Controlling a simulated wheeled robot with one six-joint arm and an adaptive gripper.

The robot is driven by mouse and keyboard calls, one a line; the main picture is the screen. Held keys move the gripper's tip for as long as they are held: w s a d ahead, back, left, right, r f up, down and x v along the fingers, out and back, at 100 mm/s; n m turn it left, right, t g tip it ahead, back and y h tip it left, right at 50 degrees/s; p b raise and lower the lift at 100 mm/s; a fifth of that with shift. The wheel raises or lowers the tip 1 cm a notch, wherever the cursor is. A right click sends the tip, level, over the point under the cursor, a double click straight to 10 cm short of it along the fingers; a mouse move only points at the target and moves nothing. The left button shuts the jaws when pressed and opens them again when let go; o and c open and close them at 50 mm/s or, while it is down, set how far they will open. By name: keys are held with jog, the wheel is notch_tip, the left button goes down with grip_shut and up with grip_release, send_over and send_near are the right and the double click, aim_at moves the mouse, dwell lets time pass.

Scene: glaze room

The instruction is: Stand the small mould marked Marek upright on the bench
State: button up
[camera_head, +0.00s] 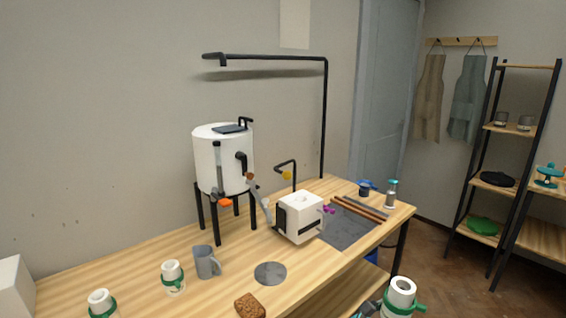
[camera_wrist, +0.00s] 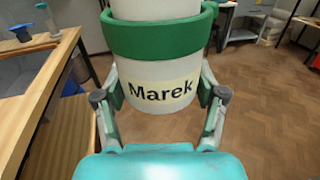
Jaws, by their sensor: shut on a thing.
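The white mould marked Marek (camera_wrist: 160,105), with a green band, fills the upper middle of the wrist view between the two fingers. My gripper (camera_wrist: 159,84) is shut on it, with a finger on each side of the label. In the head view the mould (camera_head: 402,287) is at the bottom right, held over the floor beyond the bench's front edge. It looks roughly upright, with its open top up; its lower end is out of frame. The wooden bench (camera_head: 225,268) stands to its left.
Two similar white moulds with green bands stand at the bench's front left, one (camera_head: 172,272) beside a grey mug (camera_head: 207,262). A grey disc (camera_head: 270,273), brown sponge (camera_head: 250,306) and white box-shaped device (camera_head: 300,212) are also there. Bare wood lies right of the disc.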

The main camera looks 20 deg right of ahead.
jog(key=w+a+f+n+t+y, duration=0.3)
jog(key=a+f+n+t+y, duration=0.3)
jog(key=a+f, duration=0.6)
jog(key=w+a+f+n+t+y, duration=0.25)
jog(key=a+f+n+t, duration=0.35)
jog(key=a+f, duration=0.65)
notch_tip(320, 180, up, 12)
jog(key=w+d+n+t+y, duration=0.1)
jog(key=w+t+y, duration=0.1)
jog(key=y, duration=0.2)
jog(key=shift+w+d+f+t, duration=0.15)
jog(key=shift+t, duration=0.15)
